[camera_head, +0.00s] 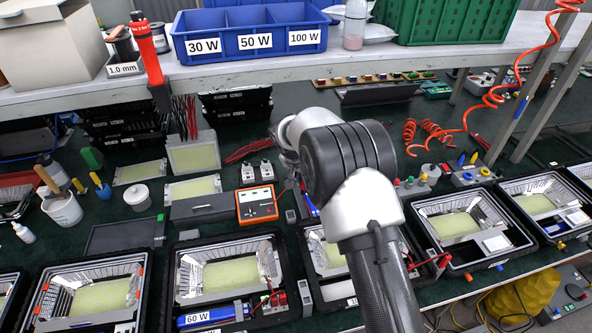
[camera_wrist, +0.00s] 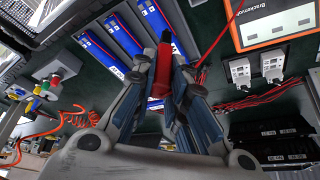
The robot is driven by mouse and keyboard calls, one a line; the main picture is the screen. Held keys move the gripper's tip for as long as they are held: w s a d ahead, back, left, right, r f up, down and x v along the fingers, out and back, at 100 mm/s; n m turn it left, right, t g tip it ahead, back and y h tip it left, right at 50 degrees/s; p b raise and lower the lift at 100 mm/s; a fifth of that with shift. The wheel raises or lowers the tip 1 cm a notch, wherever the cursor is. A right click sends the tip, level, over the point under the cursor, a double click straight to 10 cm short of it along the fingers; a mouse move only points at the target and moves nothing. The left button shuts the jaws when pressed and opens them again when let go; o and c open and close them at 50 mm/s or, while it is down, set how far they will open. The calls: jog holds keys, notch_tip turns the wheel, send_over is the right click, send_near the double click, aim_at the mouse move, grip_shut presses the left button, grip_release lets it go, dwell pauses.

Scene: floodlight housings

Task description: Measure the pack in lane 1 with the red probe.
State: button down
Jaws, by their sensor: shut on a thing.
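In the wrist view my gripper (camera_wrist: 165,92) is shut on the red probe (camera_wrist: 162,76), whose dark tip points away from the palm. A red lead runs up beside it. Blue packs (camera_wrist: 107,56) with white end labels lie side by side beyond the probe; I see no clear gap or contact between tip and pack. I cannot read the lane numbers, so lane 1 cannot be told. The orange meter (camera_wrist: 277,22) shows at the upper right; it also stands on the bench in the head view (camera_head: 257,204). There my arm hides the gripper and probe.
Floodlight housings (camera_head: 227,262) line the bench front; one holds a blue 60 W pack (camera_head: 210,317). Grey sockets (camera_wrist: 240,71) sit below the meter in the wrist view. A coiled red hose (camera_head: 490,97) hangs at right. A blue bin (camera_head: 250,30) stands on the shelf.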

jog(key=d+f+m, duration=0.1)
jog(key=m, duration=0.1)
jog(key=d+f+m+g+h, duration=0.1)
jog(key=d+m, duration=0.1)
jog(key=d+f+m+g+h, duration=0.1)
jog(key=m, duration=0.2)
jog(key=shift+d+f, duration=0.35)
jog(key=shift+w+b, duration=0.1)
jog(key=shift+b, duration=0.35)
notch_tip(320, 180, down, 6)
jog(key=b, duration=0.4)
jog(key=shift+r, duration=0.1)
jog(key=shift+f+b, duration=0.7)
jog(key=shift+b, duration=0.6)
dwell(2.5)
jog(key=shift+r, duration=0.1)
